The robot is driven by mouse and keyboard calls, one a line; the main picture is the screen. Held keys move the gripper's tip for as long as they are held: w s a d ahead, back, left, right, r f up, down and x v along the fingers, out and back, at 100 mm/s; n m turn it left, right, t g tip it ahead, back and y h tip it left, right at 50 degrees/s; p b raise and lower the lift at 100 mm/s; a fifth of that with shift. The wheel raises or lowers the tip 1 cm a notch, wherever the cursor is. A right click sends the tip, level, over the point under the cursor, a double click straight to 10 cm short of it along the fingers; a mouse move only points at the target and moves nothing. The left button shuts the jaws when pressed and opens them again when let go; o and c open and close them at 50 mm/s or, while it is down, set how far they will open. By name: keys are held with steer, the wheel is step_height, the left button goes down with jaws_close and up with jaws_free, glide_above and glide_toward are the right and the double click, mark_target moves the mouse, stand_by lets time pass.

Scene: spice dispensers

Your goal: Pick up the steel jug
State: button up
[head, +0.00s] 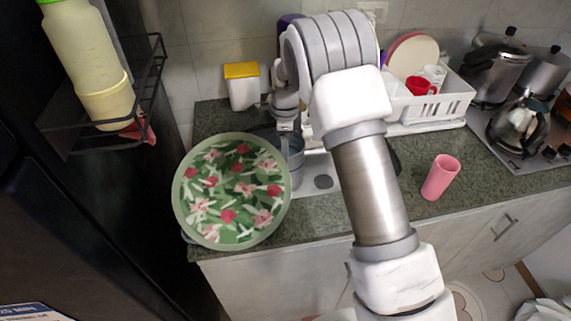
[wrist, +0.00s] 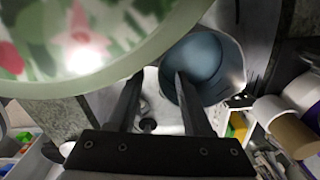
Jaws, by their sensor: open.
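The steel jug (head: 295,152) stands at the sink, partly hidden behind a large floral plate and below my gripper (head: 287,125). In the wrist view the jug (wrist: 207,62) shows its round blue-grey mouth, at the upper right of centre. My gripper (wrist: 158,78) is open, its two dark fingers apart. The right finger overlaps the jug's mouth and rim, and the left finger is outside it. I cannot tell whether the finger touches the jug.
The green-rimmed floral plate (head: 232,190) is close on the left, and also fills the wrist view's upper left (wrist: 75,40). A yellow-lidded container (head: 243,88) stands behind. A pink cup (head: 440,177) and a white dish rack (head: 437,106) are to the right.

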step_height(320, 180, down, 4)
steer(key=shift+w+r, duration=0.1)
steer(key=shift+r, duration=0.1)
jaws_close()
steer(key=shift+w, duration=0.1)
stand_by(1.1)
steer(key=shift+w+r, duration=0.1)
steer(key=shift+r, duration=0.1)
